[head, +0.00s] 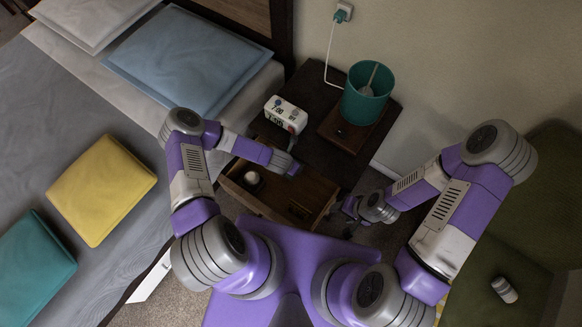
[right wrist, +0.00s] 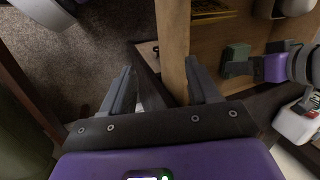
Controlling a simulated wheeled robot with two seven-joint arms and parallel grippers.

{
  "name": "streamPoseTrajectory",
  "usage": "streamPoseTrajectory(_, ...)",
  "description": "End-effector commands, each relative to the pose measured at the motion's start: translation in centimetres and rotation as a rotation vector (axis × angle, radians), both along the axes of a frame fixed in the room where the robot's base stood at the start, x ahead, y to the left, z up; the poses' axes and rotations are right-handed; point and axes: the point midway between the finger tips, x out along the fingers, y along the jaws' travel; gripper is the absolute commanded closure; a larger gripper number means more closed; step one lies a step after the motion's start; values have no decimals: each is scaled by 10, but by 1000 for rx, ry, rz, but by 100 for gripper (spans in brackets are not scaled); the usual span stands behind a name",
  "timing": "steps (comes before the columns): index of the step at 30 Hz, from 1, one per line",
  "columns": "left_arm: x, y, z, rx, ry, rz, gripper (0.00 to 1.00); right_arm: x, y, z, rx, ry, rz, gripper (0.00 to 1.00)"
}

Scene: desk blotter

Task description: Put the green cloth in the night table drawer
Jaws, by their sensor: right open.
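The night table (head: 312,98) has its wooden drawer (head: 262,203) pulled open. My left gripper (head: 293,168) is over the drawer's back right part. In the right wrist view a small dark green thing, apparently the green cloth (right wrist: 236,53), is at the left gripper's fingertips (right wrist: 228,69); whether they grip it cannot be told. My right gripper (head: 345,205) is beside the drawer's right front corner. Its open fingers (right wrist: 160,85) stand either side of the drawer's wooden edge (right wrist: 173,40) in the right wrist view; contact is unclear.
A white round thing (head: 252,178) and a dark gold-marked thing (head: 298,208) lie in the drawer. A white clock (head: 286,114) and a teal lamp (head: 366,95) stand on the night table. The bed at left bears pillows, a yellow (head: 102,190) and a teal (head: 32,267) folded piece.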

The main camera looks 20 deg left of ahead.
Motion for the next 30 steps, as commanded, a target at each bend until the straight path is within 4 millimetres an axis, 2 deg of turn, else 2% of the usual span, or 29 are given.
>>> streamPoseTrajectory(1, -4, 1, -10, 0, 7, 3, 76, 0, 0, -6, 0, 0, 0, 40)
streamPoseTrajectory(12, -3, 2, -12, 1, 6, 2, 76, 0, 0, -7, 0, 0, 0, 40)
streamPoseTrajectory(13, -3, 2, -12, 1, 5, 2, 36, 0, 0, -7, 0, 0, 0, 40)
streamPoseTrajectory(18, -3, 2, -12, 1, 5, 2, 12, 0, 0, -6, 0, 0, 0, 40)
streamPoseTrajectory(26, -3, 2, -11, 1, 5, 2, 12, 0, 0, -6, 0, 0, 0, 40)
streamPoseTrajectory(30, -6, 3, 0, 1, 5, 1, 12, 0, 0, 0, 0, 0, 0, 40)
